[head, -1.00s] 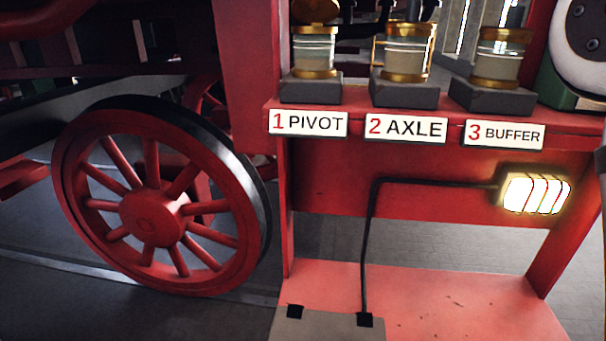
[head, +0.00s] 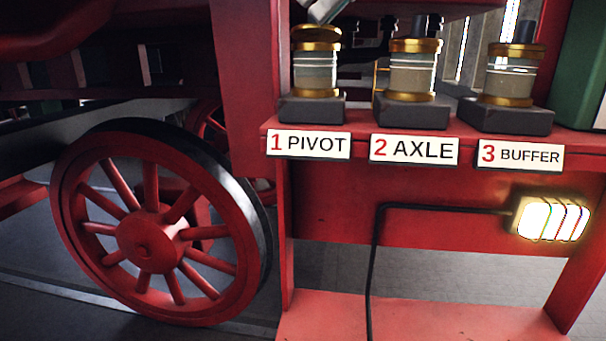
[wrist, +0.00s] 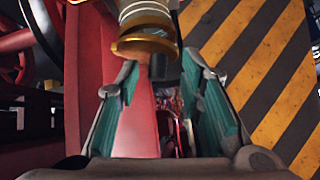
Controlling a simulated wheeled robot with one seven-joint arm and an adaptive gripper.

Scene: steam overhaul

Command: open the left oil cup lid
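The left oil cup (head: 316,76) stands upright above the "1 PIVOT" label, a glass cup with gold bands on a dark block. Its gold lid (head: 318,38) is at the top of the picture; I cannot tell whether it is raised. A pale, greenish part, probably of my gripper, shows just above the lid, cut off by the top edge. In the wrist view a cup with a gold rim (wrist: 145,46) is at the top, just beyond the fingertips. My gripper (wrist: 160,72) is open, its teal pads apart with nothing held between them.
The axle cup (head: 412,72) and buffer cup (head: 511,76) stand to the right on the same red shelf. A lit lamp (head: 552,219) and black cable are below. A red spoked wheel (head: 155,235) is at left. A yellow-black striped surface (wrist: 262,75) lies right of my gripper.

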